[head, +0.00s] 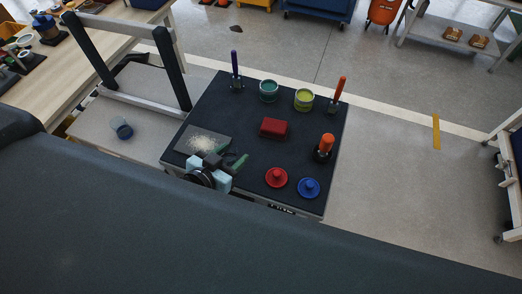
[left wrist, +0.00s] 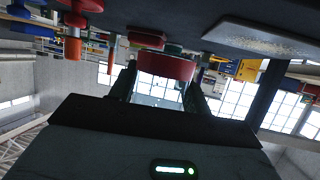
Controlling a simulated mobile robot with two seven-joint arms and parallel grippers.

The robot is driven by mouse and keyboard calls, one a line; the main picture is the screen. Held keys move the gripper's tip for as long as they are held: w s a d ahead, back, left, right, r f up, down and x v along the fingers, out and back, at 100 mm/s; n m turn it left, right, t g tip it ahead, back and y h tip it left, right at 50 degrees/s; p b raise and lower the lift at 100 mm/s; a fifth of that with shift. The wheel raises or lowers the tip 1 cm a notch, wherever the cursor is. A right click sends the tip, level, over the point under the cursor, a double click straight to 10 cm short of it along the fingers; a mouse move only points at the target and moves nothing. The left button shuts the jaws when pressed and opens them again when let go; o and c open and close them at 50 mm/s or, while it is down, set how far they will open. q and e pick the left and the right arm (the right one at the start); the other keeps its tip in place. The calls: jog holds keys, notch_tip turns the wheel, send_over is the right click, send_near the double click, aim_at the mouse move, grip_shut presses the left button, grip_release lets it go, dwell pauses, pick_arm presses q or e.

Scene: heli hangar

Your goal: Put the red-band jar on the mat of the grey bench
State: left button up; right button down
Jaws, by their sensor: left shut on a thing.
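My left gripper (head: 226,166) is at the near left edge of the dark-topped bench (head: 237,115), close to the grey mat. In the left wrist view, its fingers (left wrist: 161,88) are shut on a round thing with a broad red band, which I take as the red-band jar (left wrist: 166,65). I cannot clearly make out the jar in the head view, where the gripper covers that spot. The grey mat (head: 185,140) lies on the bench's left part, with a pale speckled patch on it. It also shows as a grey slab (left wrist: 262,40) in the wrist view. My right gripper is not in view.
On the bench stand a teal jar (head: 268,91), a yellow-green jar (head: 304,99), a red box (head: 273,128), orange-handled tools (head: 327,143), a red lid (head: 276,177) and a blue lid (head: 308,187). A grey frame (head: 130,30) stands left.

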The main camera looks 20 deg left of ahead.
pick_arm(q)
send_over(260, 158)
jog(key=a, duration=0.1)
jog(key=shift+s+f, duration=0.35)
jog(key=shift+s, duration=0.05)
jog(key=shift+w+d, duration=0.25)
jog(key=shift+w+d+f, duration=0.15)
jog(key=shift+w+d, duration=0.05)
jog(key=shift+w, duration=0.05)
jog(key=shift+f, duration=1.6)
jog(key=shift+f, duration=0.15)
jog(key=o, duration=1)
